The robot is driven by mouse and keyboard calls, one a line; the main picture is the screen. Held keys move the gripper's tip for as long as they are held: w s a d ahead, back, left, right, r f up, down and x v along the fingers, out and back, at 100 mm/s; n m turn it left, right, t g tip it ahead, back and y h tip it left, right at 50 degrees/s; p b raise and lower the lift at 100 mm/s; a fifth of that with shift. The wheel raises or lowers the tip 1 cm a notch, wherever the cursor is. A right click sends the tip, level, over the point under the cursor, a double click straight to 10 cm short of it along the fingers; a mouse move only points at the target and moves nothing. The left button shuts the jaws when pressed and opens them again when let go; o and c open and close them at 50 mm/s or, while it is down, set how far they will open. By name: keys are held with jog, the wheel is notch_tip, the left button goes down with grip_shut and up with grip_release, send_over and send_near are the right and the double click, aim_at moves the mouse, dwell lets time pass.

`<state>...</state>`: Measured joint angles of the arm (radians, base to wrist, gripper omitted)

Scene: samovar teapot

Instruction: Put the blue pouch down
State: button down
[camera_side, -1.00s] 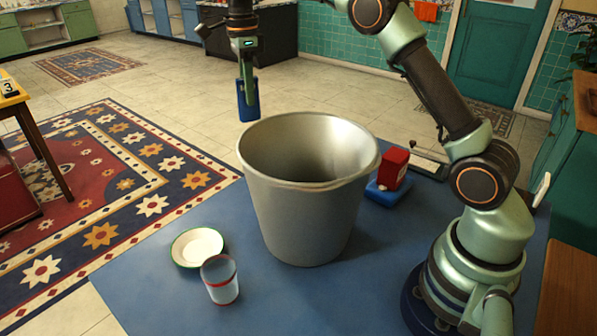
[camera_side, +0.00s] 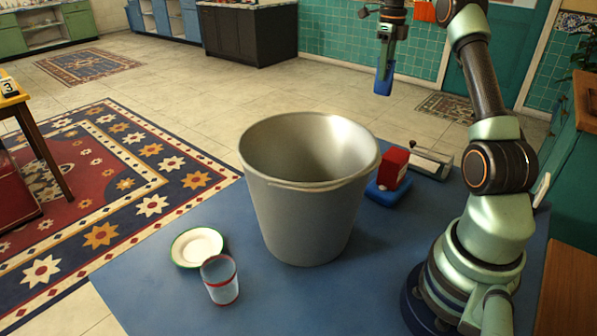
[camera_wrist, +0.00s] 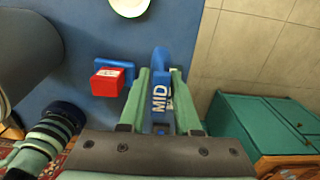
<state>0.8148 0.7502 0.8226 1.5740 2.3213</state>
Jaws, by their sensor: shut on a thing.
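The blue pouch (camera_side: 383,82) hangs upright below my gripper (camera_side: 385,62), high up behind the blue table, right of the metal bucket in the side view. In the wrist view my gripper (camera_wrist: 161,78) is shut on the pouch (camera_wrist: 161,62), with a finger on each side. White letters "MID" show on the pouch. The pouch is clear of every surface in the side view.
The tall metal bucket (camera_side: 307,195) stands on the blue table (camera_side: 180,285). A red box (camera_side: 393,168) rests on a blue piece (camera_side: 385,192) right of it. A grey flat device (camera_side: 430,162) lies behind. A plate (camera_side: 197,247) and cup (camera_side: 220,280) stand front left.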

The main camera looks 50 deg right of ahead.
notch_tip(320, 180, down, 20)
jog(key=shift+s+r, duration=0.1)
jog(key=c, duration=0.6)
grip_release()
